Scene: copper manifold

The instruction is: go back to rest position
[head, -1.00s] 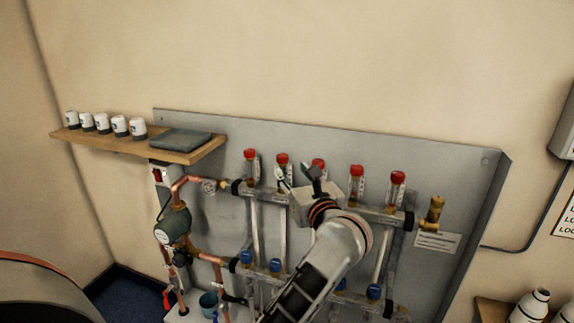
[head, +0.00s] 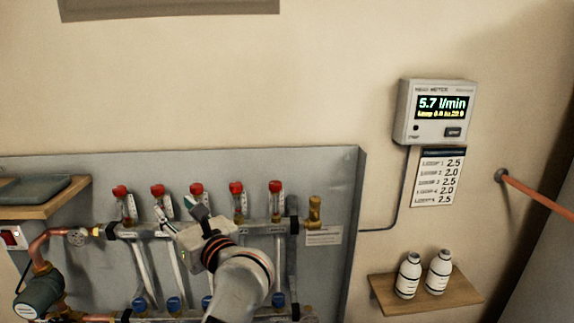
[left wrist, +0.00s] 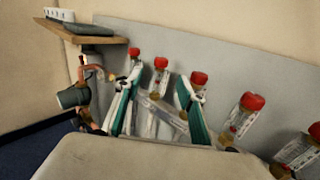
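The copper manifold (head: 262,229) is mounted on a grey back panel (head: 330,200), with several red-capped flow gauges along its upper bar and blue caps along its lower bar. My left gripper (head: 180,212) is in front of the upper bar, around the second and third red-capped gauges from the left. In the left wrist view its two green-padded fingers (left wrist: 158,108) stand apart with nothing held between them. A red-capped gauge (left wrist: 160,70) shows in the gap behind them. Whether the fingers touch the manifold cannot be told. My right gripper is in neither view.
A flow meter (head: 436,112) on the wall reads 5.7 l/min, above a card (head: 438,178) of loop values. Two white bottles (head: 424,274) stand on a small shelf (head: 467,291) at right. A wooden shelf (head: 62,204) and green pump (head: 40,292) are at left.

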